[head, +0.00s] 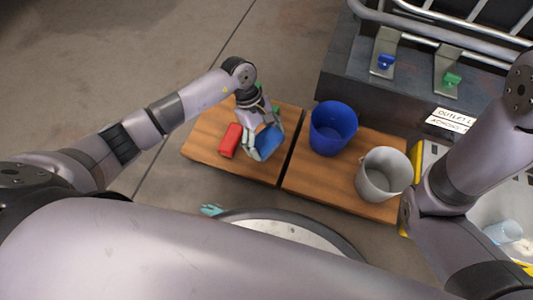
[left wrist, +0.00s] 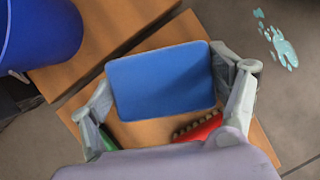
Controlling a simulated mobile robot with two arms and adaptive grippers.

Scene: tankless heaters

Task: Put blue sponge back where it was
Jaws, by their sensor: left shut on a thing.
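The blue sponge (head: 268,141) is a flat rounded block, and it fills the middle of the left wrist view (left wrist: 160,82). My left gripper (head: 265,138) is shut on it, with one finger at each side edge. It is held over the left wooden board (head: 205,135); the gap beneath it is hard to judge. A green item (head: 275,108) shows partly behind my gripper. My right gripper is out of view.
A blue bucket (head: 333,128) and a grey bucket (head: 383,174) stand on the right wooden board (head: 310,180). A dark unit with blue (head: 386,62) and green (head: 452,79) valve handles stands behind. Teal splotches (left wrist: 282,46) mark the floor.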

